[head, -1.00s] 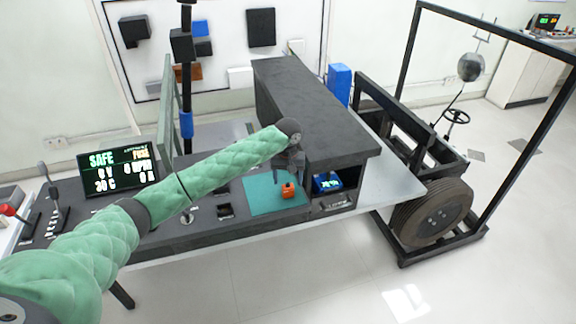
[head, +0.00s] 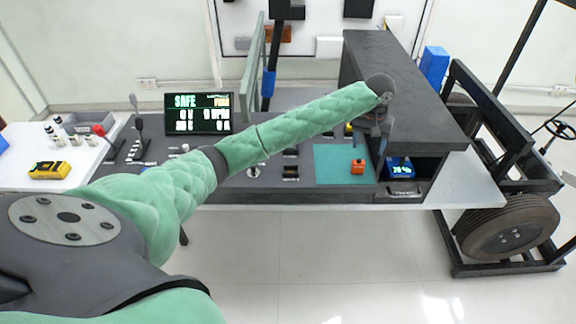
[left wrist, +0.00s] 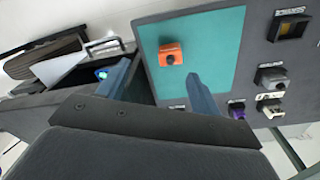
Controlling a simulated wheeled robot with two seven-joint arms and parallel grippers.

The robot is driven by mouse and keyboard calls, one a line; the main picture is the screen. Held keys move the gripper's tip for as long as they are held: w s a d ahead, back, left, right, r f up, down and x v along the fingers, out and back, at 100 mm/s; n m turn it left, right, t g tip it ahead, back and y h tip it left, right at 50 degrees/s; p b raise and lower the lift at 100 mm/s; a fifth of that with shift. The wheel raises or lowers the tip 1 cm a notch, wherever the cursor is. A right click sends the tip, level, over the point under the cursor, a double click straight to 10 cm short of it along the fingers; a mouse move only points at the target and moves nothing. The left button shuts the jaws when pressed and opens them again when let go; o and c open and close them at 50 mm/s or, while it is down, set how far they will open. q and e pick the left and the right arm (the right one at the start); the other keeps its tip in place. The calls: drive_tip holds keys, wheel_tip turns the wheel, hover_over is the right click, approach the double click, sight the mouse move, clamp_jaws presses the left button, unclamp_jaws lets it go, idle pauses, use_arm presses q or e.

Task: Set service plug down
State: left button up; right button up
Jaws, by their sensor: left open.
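The service plug, a small orange block with a dark knob (head: 357,167), sits on the teal mat (head: 328,162) on the grey console, near the mat's right side. In the left wrist view the plug (left wrist: 171,53) rests on the mat (left wrist: 218,45) in clear view, beyond my fingertips. My left gripper (head: 374,143) is open and empty. It hangs above the mat's right edge, just beside the plug and apart from it. Its two spread fingers (left wrist: 158,85) show in the left wrist view with nothing between them. My right gripper is not in view.
A dark raised housing (head: 410,95) stands right of the mat, with a lit blue display unit (head: 399,168) in its opening. Console switches (head: 291,172) lie left of the mat. A SAFE screen (head: 199,114) stands farther left. A yellow meter (head: 48,170) lies on the white bench.

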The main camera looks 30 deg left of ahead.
use_arm(q)
drive_tip(key=s+d+f+m+t+h, duration=0.1)
drive_tip(key=s+d+f+t+h, duration=0.1)
drive_tip(key=s+d+f, duration=0.7)
drive_tip(key=s+d+f+m+t+h, duration=0.15)
drive_tip(key=s+f, duration=0.35)
drive_tip(key=f, duration=0.7)
drive_tip(key=s+a+f+y, duration=0.1)
drive_tip(key=s+a+f, duration=0.1)
drive_tip(key=s+f, duration=0.7)
drive_tip(key=s+a+f+y, duration=0.1)
drive_tip(key=s+f, duration=0.3)
drive_tip(key=f, duration=0.8)
drive_tip(key=s+a+f+g, duration=0.1)
drive_tip(key=s+a+f, duration=0.1)
drive_tip(key=s+f, duration=0.6)
drive_tip(key=s+a+f+m+g+y, duration=0.1)
drive_tip(key=s+a+f, duration=0.2)
drive_tip(key=s+f, duration=0.6)
drive_tip(key=s, duration=0.7)
drive_tip(key=shift+s+f, duration=0.25)
drive_tip(key=shift+s, duration=0.05)
